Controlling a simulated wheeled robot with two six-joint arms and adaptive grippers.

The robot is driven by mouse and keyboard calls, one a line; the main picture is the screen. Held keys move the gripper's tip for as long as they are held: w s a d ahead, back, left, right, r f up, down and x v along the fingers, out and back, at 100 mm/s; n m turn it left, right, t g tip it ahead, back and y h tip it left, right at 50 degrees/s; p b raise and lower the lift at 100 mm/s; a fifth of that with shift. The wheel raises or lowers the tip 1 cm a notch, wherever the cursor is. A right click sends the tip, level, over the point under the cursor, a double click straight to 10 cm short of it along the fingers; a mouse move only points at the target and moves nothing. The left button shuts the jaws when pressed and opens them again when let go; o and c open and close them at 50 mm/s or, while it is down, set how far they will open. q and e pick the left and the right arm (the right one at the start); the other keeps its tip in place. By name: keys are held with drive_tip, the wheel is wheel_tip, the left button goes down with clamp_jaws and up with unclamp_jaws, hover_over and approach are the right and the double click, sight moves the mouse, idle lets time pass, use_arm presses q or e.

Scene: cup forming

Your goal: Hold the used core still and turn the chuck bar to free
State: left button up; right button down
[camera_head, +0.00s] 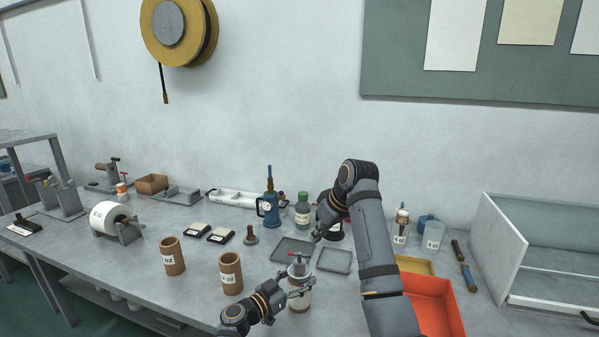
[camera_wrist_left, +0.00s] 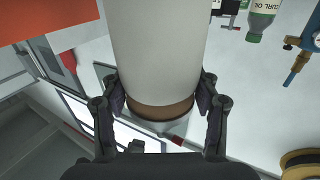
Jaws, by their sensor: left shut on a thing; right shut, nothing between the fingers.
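The used core (camera_head: 299,299) stands upright near the front of the bench, pale with a brown band at one end in the left wrist view (camera_wrist_left: 158,50). My left gripper (camera_head: 302,287) is shut around its side; both fingers press against it in the left wrist view (camera_wrist_left: 160,100). The chuck bar (camera_head: 298,254), thin with a red end, lies across the grey chuck (camera_head: 299,269) on top of the core. My right gripper (camera_head: 316,237) is shut and empty, above and a little right of the bar, apart from it.
Two grey trays (camera_head: 334,261) lie behind the core. Two brown tubes (camera_head: 231,273) stand left of it. An orange bin (camera_head: 438,303) is at the right, beside my right arm.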

use_arm(q)
drive_tip(key=o, duration=1.3)
